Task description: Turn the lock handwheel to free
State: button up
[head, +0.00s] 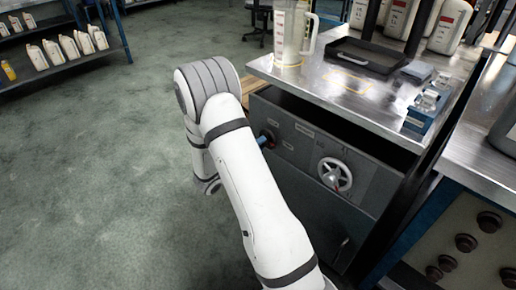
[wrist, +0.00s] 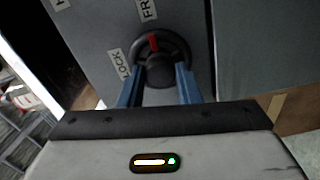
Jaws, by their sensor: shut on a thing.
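The lock handwheel (wrist: 176,45) is a small black wheel on the grey cabinet front, with a red mark on its rim. In the wrist view the red mark points up, toward a label (wrist: 147,9) whose visible letters read "FR". The "LOCK" label (wrist: 119,63) is to the wheel's left. My gripper (wrist: 160,70) is shut on the wheel, one blue finger on each side of its hub. In the head view my arm hides most of the gripper and wheel; a bit of blue finger (head: 262,141) shows beside the arm.
A larger silver handwheel (head: 335,174) is to the right on the same cabinet (head: 300,150). On the metal top (head: 308,72) stand a clear jug (head: 291,38), a black tray (head: 362,57) and a blue rack (head: 421,117). Open floor (head: 90,180) lies to the left.

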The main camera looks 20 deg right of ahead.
jog(key=o, duration=1)
jog(key=shift+c, duration=0.2)
jog(key=p+v, duration=0.1)
jog(key=v, duration=0.7)
jog(key=shift+p, duration=0.3)
